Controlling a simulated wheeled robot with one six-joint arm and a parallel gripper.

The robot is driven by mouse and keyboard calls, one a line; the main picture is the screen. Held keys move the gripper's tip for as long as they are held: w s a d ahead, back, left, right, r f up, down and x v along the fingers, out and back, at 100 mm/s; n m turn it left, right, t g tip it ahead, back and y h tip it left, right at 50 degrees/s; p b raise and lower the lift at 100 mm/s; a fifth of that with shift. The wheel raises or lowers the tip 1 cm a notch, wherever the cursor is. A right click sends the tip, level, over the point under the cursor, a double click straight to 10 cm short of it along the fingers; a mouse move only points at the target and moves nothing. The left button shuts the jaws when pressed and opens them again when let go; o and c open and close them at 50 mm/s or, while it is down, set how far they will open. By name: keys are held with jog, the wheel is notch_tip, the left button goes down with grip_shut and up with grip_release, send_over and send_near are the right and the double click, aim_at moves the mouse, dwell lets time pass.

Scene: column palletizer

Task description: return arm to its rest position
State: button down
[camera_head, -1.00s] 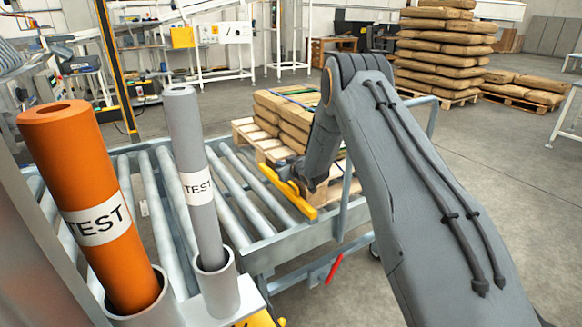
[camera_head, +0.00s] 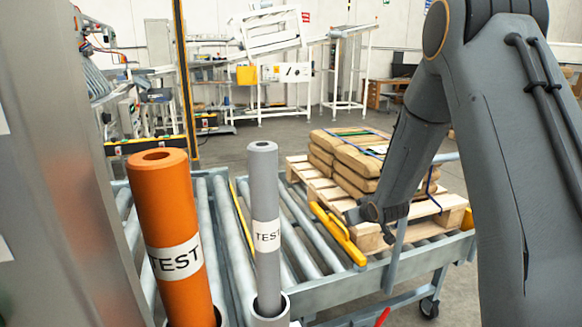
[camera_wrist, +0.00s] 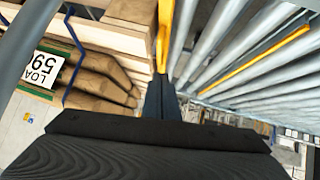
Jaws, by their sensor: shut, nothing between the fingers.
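My arm (camera_head: 500,130) rises large on the right of the head view and bends down at its elbow. My gripper (camera_head: 376,218) hangs low, in front of the pallet on the roller conveyor. In the wrist view my gripper (camera_wrist: 160,98) is shut, its dark fingers together with nothing between them. The fingers point along a yellow bar (camera_wrist: 166,35), between the pallet side and the rollers. I cannot tell if they touch the bar. The bar also shows in the head view (camera_head: 338,235), just left of my gripper.
A pallet (camera_head: 450,205) bears stacked brown sacks (camera_head: 345,165) behind my gripper. A conveyor frame (camera_head: 350,290) and rollers (camera_head: 235,250) lie below. An orange TEST cylinder (camera_head: 170,220) and a grey one (camera_head: 265,215) stand upright in holders at front left.

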jog(key=s+a+r+m+g, duration=0.1)
jog(key=s+r+g, duration=0.1)
jog(key=s, duration=1.1)
jog(key=s+a+r+m+g+p, duration=0.1)
jog(key=s+g, duration=0.4)
jog(key=s, duration=0.9)
jog(key=s+a+r+m+g+h+p, duration=0.1)
jog(key=s+r+g, duration=0.2)
jog(key=s, duration=1.1)
jog(key=shift+a+r+m, duration=0.3)
jog(key=shift+a+r, duration=0.1)
jog(key=shift+r, duration=0.05)
